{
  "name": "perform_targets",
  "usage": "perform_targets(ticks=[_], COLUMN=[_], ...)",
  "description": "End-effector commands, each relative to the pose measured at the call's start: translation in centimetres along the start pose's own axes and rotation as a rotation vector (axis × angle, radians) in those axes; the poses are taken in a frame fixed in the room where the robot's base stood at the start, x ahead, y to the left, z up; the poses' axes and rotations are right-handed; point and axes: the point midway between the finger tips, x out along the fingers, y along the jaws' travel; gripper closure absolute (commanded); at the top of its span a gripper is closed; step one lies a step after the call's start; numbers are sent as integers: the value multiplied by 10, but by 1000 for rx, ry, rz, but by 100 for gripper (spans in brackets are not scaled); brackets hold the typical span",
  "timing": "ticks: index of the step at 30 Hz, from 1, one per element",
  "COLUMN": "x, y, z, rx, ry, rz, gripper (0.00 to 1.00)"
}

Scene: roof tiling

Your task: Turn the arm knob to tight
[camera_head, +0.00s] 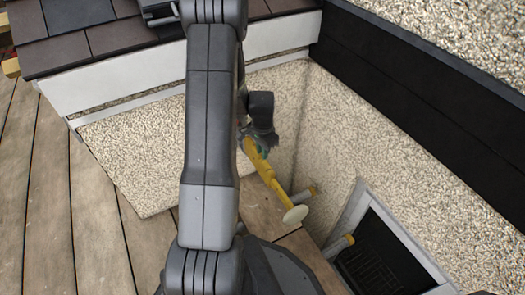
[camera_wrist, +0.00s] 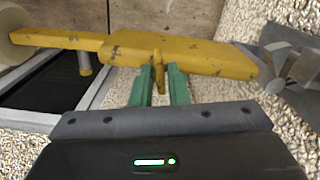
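A worn yellow arm (camera_wrist: 185,54) runs across the top of the wrist view. It ends at the left in a pale round disc (camera_wrist: 12,35). In the head view the yellow arm (camera_head: 272,180) slants down to the pale disc (camera_head: 296,214). A small yellow knob (camera_wrist: 160,78) hangs from the arm's near edge. My gripper (camera_wrist: 161,76) has its green fingers on both sides of this knob, close against it. I see no marking for tight.
A dark opening with a grey frame (camera_head: 362,205) lies at the lower right, with a yellow-and-grey peg (camera_head: 340,245) beside it. Pebbled walls (camera_head: 330,130) stand close behind. A grey metal part (camera_wrist: 285,62) is at the yellow arm's right end. Plank floor (camera_head: 40,200) lies at the left.

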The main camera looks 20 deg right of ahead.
Motion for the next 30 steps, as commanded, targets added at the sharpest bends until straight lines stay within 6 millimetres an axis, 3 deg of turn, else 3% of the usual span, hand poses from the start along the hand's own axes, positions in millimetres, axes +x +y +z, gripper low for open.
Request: perform_targets(ticks=[2,8,18,28,29,30], x=[0,-1,-1,0,0,0], y=[0,0,0,0,0,0], z=[0,0,0,0,0,0], rx=[0,20,219,234,234,233], ry=[0,0,0,0,0,0], rz=[0,0,0,-1,-1,-1], gripper=[100,100,100,100,82,74])
